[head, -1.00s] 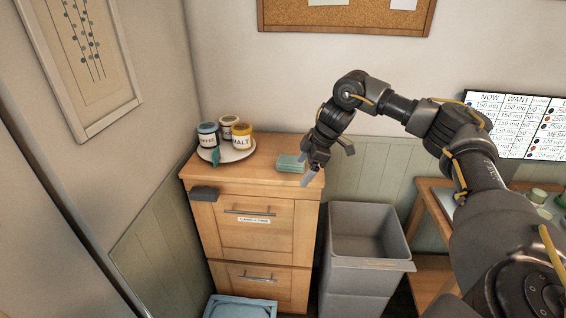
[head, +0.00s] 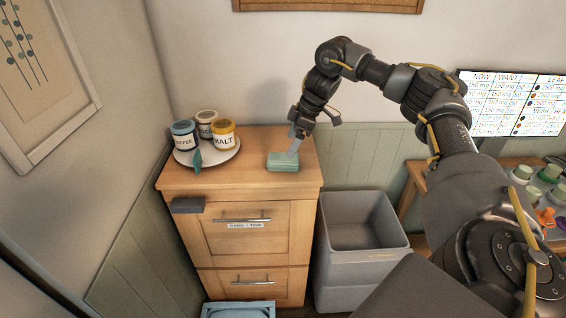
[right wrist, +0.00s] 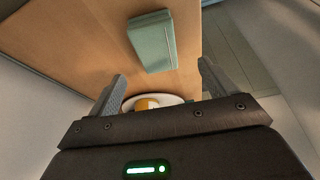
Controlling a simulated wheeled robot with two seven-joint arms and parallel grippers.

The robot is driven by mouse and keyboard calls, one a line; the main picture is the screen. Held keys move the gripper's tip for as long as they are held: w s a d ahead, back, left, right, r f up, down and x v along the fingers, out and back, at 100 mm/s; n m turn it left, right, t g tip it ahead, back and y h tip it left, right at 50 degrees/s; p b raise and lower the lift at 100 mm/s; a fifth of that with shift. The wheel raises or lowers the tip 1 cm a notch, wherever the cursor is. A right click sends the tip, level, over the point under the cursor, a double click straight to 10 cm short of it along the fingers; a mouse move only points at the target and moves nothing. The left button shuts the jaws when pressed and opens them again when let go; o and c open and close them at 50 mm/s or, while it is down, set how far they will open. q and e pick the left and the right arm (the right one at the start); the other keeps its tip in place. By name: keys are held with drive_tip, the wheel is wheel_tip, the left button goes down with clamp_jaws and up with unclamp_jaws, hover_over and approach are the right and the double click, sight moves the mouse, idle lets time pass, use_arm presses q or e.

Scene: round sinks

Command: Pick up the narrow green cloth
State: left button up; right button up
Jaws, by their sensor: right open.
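A narrow folded green cloth (head: 283,163) lies flat on the right part of the wooden cabinet top. In the right wrist view the green cloth (right wrist: 152,42) lies on the wood beyond the fingertips. My right gripper (head: 298,143) is open, with its fingers pointing down just above and behind the cloth. The right wrist view shows the two fingers (right wrist: 162,85) spread with nothing between them. A gap to the cloth shows there. My left gripper is not in view.
A white plate (head: 222,158) with coffee and malt jars (head: 222,134) stands at the left of the wooden cabinet (head: 242,190), with a small teal thing (head: 197,160) at its front edge. A grey open bin (head: 362,240) stands right of the cabinet.

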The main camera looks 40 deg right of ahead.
sight(284, 158)
drive_tip(key=shift+w+a+f, duration=0.2)
drive_tip(key=shift+w+f, duration=0.25)
drive_tip(key=shift+f, duration=0.25)
drive_tip(key=shift+s, duration=0.25)
drive_tip(key=shift+f+p, duration=0.35)
drive_tip(key=shift+p, duration=0.25)
drive_tip(key=x, duration=0.1)
drive_tip(key=p+x, duration=0.1)
drive_tip(key=x, duration=0.2)
drive_tip(key=shift+w+d+r, duration=0.1)
drive_tip(key=shift+w, duration=0.15)
drive_tip(key=shift+f, duration=0.25)
use_arm(q)
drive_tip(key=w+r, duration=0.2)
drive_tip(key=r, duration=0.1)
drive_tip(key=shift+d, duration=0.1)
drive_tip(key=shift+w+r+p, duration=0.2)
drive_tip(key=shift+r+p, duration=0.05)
drive_tip(key=shift+p, duration=0.2)
use_arm(e)
drive_tip(key=shift+f, duration=0.3)
drive_tip(key=c, duration=1.1)
